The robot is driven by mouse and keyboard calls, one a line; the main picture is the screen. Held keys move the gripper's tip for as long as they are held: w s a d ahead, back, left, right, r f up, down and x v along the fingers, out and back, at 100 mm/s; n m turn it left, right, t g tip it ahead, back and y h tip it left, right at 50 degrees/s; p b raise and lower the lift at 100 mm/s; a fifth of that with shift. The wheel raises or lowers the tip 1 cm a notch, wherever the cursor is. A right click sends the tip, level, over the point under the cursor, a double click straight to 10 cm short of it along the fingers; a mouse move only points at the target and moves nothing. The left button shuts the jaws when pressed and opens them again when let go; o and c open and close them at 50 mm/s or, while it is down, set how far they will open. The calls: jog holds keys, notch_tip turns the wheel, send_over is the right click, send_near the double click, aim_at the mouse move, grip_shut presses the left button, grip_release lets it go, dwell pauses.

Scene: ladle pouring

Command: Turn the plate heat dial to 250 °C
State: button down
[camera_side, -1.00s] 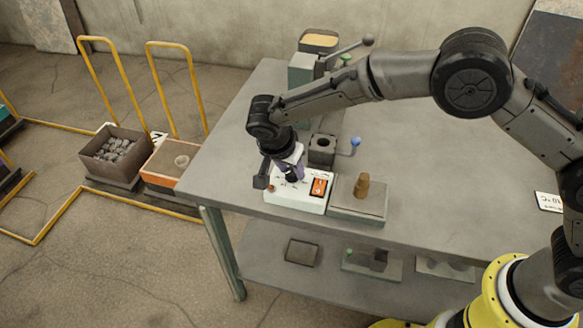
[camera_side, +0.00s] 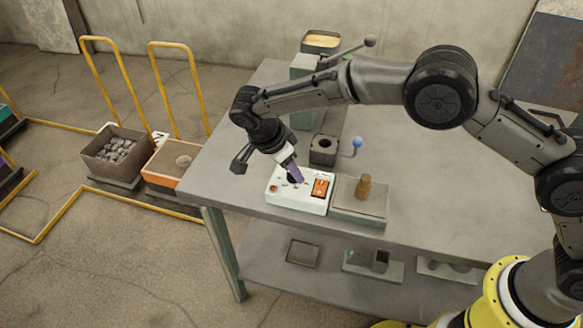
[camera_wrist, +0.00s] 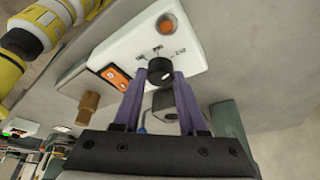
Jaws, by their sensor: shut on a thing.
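The white control box (camera_side: 287,202) stands near the table's front edge, with an orange switch (camera_side: 320,187) and a small orange round part (camera_side: 273,188). Its black dial (camera_wrist: 160,70) shows in the wrist view, with printed marks around its far side; the rightmost seems to read 250. The dial's pointer is too small to read. My gripper (camera_wrist: 159,76) has its purple fingers on either side of the dial and is shut on it. In the side view my gripper (camera_side: 296,178) leans down onto the box from the upper left, and its fingers partly hide the dial.
Right of the box is a grey plate (camera_side: 344,214) with a brown wooden-looking peg (camera_side: 365,187). Behind stands a dark block with a hole (camera_side: 323,150) beside a blue-knobbed handle (camera_side: 357,142). A green-grey stand with a lever (camera_side: 369,41) is farther back. The table's right side is clear.

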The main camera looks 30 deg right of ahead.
jog(key=shift+a, duration=0.1)
jog(key=shift+c, duration=2.3)
grip_release()
jog(key=v, duration=1.3)
jog(key=shift+a+r, duration=0.15)
jog(key=shift+r, duration=0.2)
